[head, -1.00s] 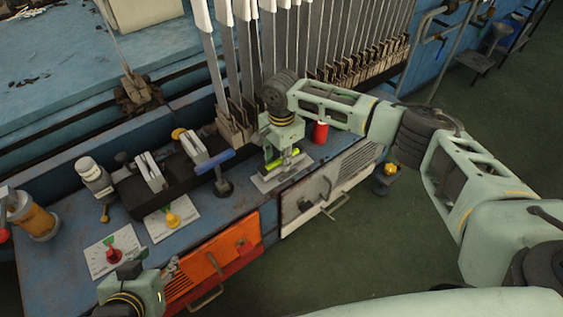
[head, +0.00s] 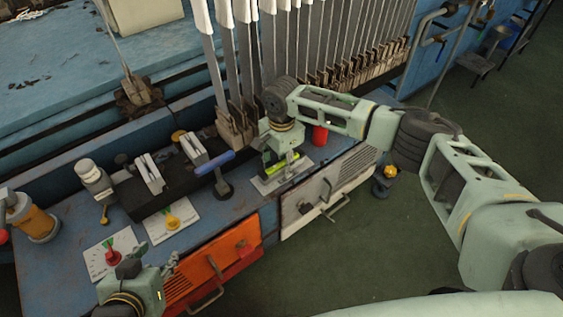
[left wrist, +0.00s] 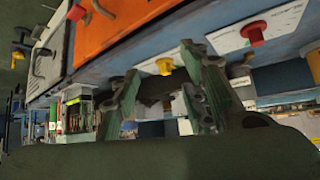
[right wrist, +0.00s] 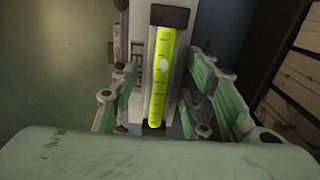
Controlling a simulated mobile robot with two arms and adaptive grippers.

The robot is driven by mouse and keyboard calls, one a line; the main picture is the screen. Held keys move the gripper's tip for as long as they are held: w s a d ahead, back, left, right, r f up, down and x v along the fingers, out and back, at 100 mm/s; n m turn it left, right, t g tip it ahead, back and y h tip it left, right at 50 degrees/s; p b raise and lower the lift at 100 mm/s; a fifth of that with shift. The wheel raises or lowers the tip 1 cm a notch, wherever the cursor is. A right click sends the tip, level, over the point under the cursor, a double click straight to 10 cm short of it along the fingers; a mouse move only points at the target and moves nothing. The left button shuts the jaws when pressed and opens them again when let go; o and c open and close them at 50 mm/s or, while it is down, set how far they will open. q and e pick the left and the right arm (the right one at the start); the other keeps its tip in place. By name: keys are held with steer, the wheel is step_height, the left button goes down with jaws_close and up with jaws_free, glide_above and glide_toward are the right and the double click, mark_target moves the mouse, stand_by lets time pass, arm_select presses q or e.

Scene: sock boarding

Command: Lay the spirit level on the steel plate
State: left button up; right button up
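The spirit level (head: 283,164) is a yellow-green bar; in the right wrist view (right wrist: 162,78) it has black ends and appears to lie lengthwise on the light grey steel plate (head: 266,186). The plate sits on the blue bench, and its pale surface also shows in the right wrist view (right wrist: 142,45). My right gripper (right wrist: 160,95) is open, with its green fingers on either side of the level and a visible gap to it. My left gripper (left wrist: 163,95) is open and empty near the bench's front left, low in the head view (head: 150,265).
A red cylinder (head: 320,135) stands behind the plate. A blue-handled clamp (head: 215,162) stands left of it. Dial cards with a yellow knob (head: 172,221) and a red knob (head: 112,256) lie further left. Upright boards (head: 270,60) line the back.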

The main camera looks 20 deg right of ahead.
mark_target(281, 162)
stand_by(0.3)
steer(key=shift+r, duration=0.35)
step_height(281, 162, up, 5)
steer(key=shift+f+p, duration=0.15)
steer(key=shift+p, duration=0.85)
step_height(281, 162, up, 2)
steer(key=shift+r+p, duration=0.1)
steer(key=shift+p, duration=0.3)
arm_select(q)
steer(key=s+a+f+g, duration=0.1)
steer(key=s+g, duration=0.1)
steer(key=s, duration=0.3)
steer(key=s+a+f+g+y+p, duration=0.1)
steer(key=s+a+g, duration=0.1)
steer(key=s, duration=0.3)
steer(key=shift+s+a+f+g, duration=0.15)
steer(key=shift+s+g, duration=0.15)
steer(key=shift+g, duration=0.4)
arm_select(e)
step_height(281, 162, up, 5)
steer(key=shift+f, duration=0.15)
